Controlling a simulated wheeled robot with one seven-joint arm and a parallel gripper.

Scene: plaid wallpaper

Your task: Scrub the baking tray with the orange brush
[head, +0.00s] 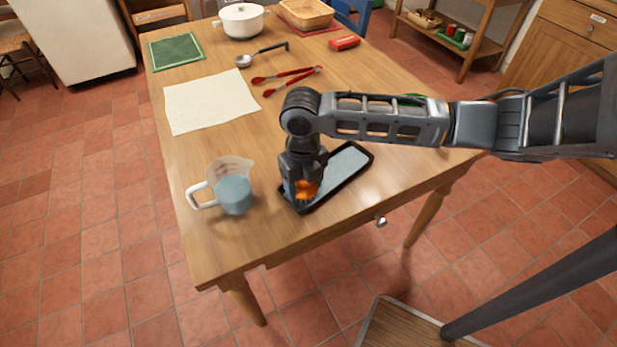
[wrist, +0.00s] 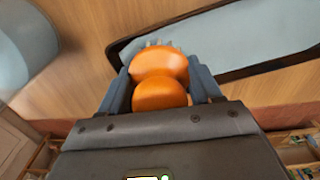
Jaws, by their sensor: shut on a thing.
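The baking tray (head: 349,161) is a dark-rimmed rectangle with a pale grey-blue inside, lying near the table's front edge. It also shows behind the brush in the wrist view (wrist: 230,45). The orange brush (head: 305,188) is held pointing down at the tray's left end; in the wrist view its rounded orange body (wrist: 160,70) sits between the fingers, with pale bristles at the far end. My gripper (head: 302,186) is shut on the brush. The bristles are over or on the tray's left end; I cannot tell if they touch.
A measuring jug (head: 233,190) with bluish contents stands close left of my gripper. A white cloth (head: 208,101), red tongs (head: 290,78), a ladle (head: 262,54), a red object (head: 345,43) and a white pot (head: 241,20) lie farther back. Bare table (head: 235,250) is in front.

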